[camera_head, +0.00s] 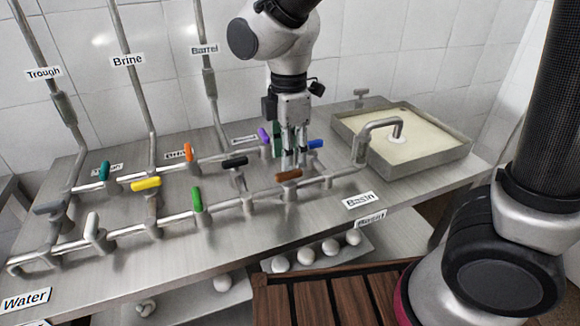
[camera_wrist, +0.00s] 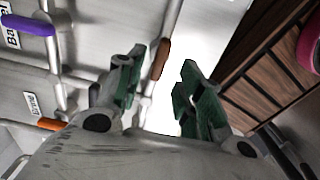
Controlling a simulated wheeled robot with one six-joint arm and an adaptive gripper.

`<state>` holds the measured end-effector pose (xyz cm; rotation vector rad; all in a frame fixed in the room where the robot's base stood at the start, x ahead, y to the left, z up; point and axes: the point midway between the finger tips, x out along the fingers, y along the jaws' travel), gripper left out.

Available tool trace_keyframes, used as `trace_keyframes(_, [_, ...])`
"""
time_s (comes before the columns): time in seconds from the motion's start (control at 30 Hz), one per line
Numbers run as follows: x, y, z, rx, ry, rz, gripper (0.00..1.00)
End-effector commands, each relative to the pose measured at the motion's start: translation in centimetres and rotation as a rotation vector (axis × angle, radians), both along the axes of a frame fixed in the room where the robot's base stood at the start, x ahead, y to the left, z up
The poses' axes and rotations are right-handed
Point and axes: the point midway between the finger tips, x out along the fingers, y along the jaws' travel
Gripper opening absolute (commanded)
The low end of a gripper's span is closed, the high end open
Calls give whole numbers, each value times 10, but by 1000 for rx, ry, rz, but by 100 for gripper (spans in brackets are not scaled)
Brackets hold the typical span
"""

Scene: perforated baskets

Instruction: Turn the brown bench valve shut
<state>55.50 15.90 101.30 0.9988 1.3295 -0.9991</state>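The brown valve handle (camera_head: 289,175) sits on the front pipe run of the bench, towards its right part. Its handle lies roughly along the pipe in the head view. In the wrist view the brown handle (camera_wrist: 161,58) shows between and beyond my fingertips, nearer the left finger. My gripper (camera_head: 294,157) points down just above and behind the brown handle. It also shows in the wrist view (camera_wrist: 158,85), with its green-padded fingers apart and nothing between them. I cannot tell whether a finger touches the handle.
Close by are a black handle (camera_head: 235,161), a blue handle (camera_head: 316,144) and a purple handle (camera_head: 264,136). A green handle (camera_head: 197,199) stands further left on the front pipe. The basin (camera_head: 345,133) with its spout is at right. Bare bench lies in front of the pipe.

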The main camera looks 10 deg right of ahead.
Motion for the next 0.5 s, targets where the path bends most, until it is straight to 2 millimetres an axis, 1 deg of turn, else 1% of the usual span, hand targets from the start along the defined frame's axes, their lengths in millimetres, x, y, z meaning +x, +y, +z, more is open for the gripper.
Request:
trace_keyframes(0.03, [-1,-1,-10,-4,3,0,37])
trace_keyframes(0.1, [-1,-1,-21,-3,3,-1,37])
trace_keyframes(0.23, [0,-1,-37,-3,2,-1,37])
trace_keyframes(0.33, [0,0,-42,0,0,-1,37])
trace_keyframes(0.5, [0,0,-44,0,-1,-2,37])
